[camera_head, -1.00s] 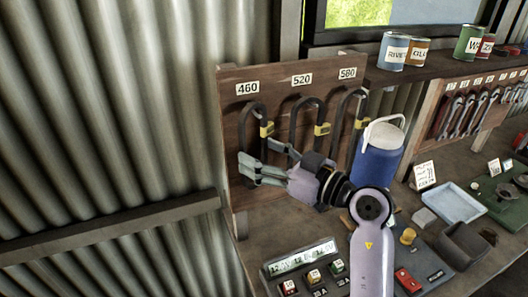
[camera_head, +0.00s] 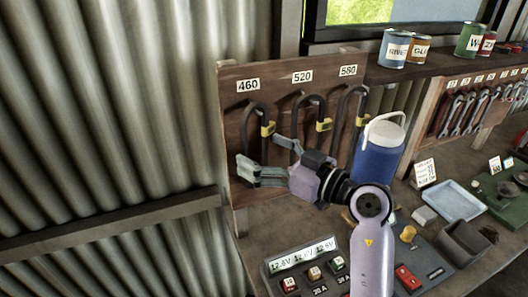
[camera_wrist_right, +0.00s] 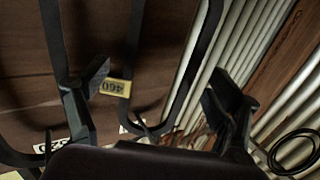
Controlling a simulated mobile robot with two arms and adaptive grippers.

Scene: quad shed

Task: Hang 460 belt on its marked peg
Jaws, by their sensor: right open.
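The 460 belt (camera_head: 245,128) is a dark narrow loop hanging at the left of the wooden peg board (camera_head: 229,112), below the 460 label (camera_head: 248,86). Its yellow tag (camera_head: 268,129) faces out. My right gripper (camera_head: 257,150) is open at the belt's lower part, which its fingers partly hide. In the right wrist view, the yellow 460 tag (camera_wrist_right: 115,87) appears upside down and the belt runs between my open fingers (camera_wrist_right: 155,92). I cannot tell whether a finger touches it. The belt's contact with its peg is unclear. My left gripper is not in view.
Belts under the 520 label (camera_head: 302,77) and 580 label (camera_head: 348,71) hang close to the right. A blue jug (camera_head: 378,158) stands right of the board. A battery panel (camera_head: 303,255) lies below. Corrugated wall (camera_head: 120,110) is at left.

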